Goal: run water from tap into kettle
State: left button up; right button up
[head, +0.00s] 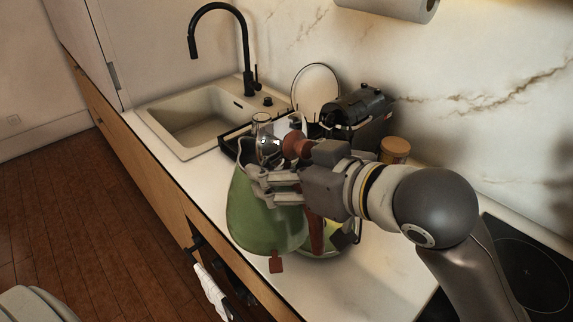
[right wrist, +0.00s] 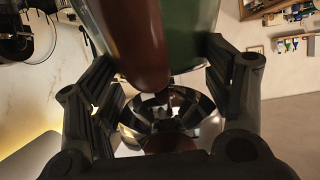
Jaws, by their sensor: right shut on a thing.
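The green kettle (head: 262,212) is in front of the counter in the head view, with brown parts at its side. My right gripper (head: 262,183) is shut on the kettle and covers part of it. In the right wrist view, a brown handle-like part (right wrist: 138,45) and green body (right wrist: 188,25) sit between the fingers, with a shiny rounded metal thing (right wrist: 170,115) behind. The black tap (head: 246,50) arches over the pale sink (head: 205,140), left of and behind the kettle. No water shows at its spout. My left gripper is not in view.
A black tray or rack (head: 232,142) with a white plate (head: 315,88) stands right of the sink. A black coffee machine (head: 372,120) and a wooden-lidded jar (head: 395,148) are behind my right arm. A dark cooktop (head: 525,275) is at right. The sink basin looks empty.

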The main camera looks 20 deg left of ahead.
jog(key=shift+r, duration=0.3)
dwell(0.4)
jog(key=w+d+f+m+t+h, duration=0.1)
jog(key=w+d+m+t, duration=0.1)
jog(key=d, duration=0.3)
jog(key=w+d+f+m+t+h, duration=0.1)
jog(key=w+d+m, duration=0.1)
jog(key=w+d, duration=0.2)
jog(key=w+d+f+m+t+h, duration=0.1)
jog(key=w+d+m+t+h, duration=0.1)
jog(key=d, duration=0.5)
jog(key=shift+w+f+t, duration=0.15)
jog(key=shift+w+t, duration=0.15)
jog(key=shift+w, duration=0.2)
jog(key=d+m+t+h, duration=0.1)
jog(key=d+m+h, duration=0.1)
jog(key=d, duration=0.4)
jog(key=w+d+f+m+h, duration=0.1)
jog(key=d+m+h, duration=0.1)
jog(key=d, duration=0.5)
jog(key=d+m+t+h, duration=0.1)
jog(key=d+m+h, duration=0.2)
jog(key=d, duration=0.4)
jog(key=shift+w+d+f+t+h, duration=0.2)
jog(key=shift+f+t+h, duration=0.1)
jog(key=shift+h, duration=0.3)
jog(key=shift+a+r, duration=0.1)
